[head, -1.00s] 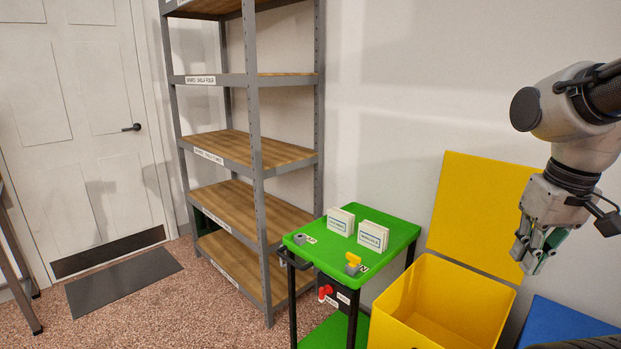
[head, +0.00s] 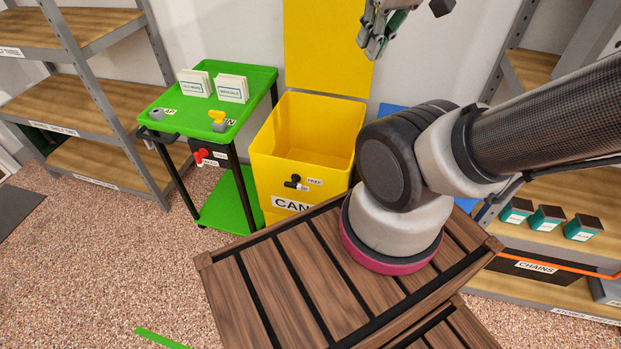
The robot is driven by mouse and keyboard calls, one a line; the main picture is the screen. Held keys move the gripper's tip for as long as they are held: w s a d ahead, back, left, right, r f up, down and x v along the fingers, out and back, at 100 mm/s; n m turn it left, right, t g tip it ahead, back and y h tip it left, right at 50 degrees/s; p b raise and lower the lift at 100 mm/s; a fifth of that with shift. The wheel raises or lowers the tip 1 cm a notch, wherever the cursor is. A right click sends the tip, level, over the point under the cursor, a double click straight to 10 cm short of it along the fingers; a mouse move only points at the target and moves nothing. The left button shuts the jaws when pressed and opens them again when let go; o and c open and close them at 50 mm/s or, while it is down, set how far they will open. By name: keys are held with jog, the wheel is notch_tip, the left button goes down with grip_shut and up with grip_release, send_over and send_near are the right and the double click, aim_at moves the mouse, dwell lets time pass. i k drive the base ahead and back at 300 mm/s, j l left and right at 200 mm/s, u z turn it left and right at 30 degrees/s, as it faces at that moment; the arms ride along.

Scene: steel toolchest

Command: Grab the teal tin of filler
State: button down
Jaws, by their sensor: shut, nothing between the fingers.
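My gripper (head: 373,47) shows at the top edge of the head view, partly cut off, in front of the yellow lid. Its fingers are shut and hold nothing. No tin that I can clearly name as the teal tin of filler shows. Three dark-topped containers with teal fronts, a left one (head: 516,211), a middle one (head: 546,217) and a right one (head: 582,229), stand in a row on a wooden shelf at the right. Their labels are too small to read. My gripper is well away from them, up and to the left.
A green cart (head: 177,119) carries two white card boxes. A yellow bin (head: 305,150) stands open beside it. A grey shelving unit (head: 125,102) is at the left. Another shelf (head: 545,290) at the right has a CHAINS label. Open speckled floor lies at the lower left.

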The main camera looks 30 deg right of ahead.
aim_at(583, 227)
jog(key=z, duration=2.9)
jog(key=k+l+u, duration=0.2)
jog(key=u, duration=0.15)
jog(key=k+l+u, duration=0.15)
jog(key=u, duration=0.25)
jog(key=k, duration=0.05)
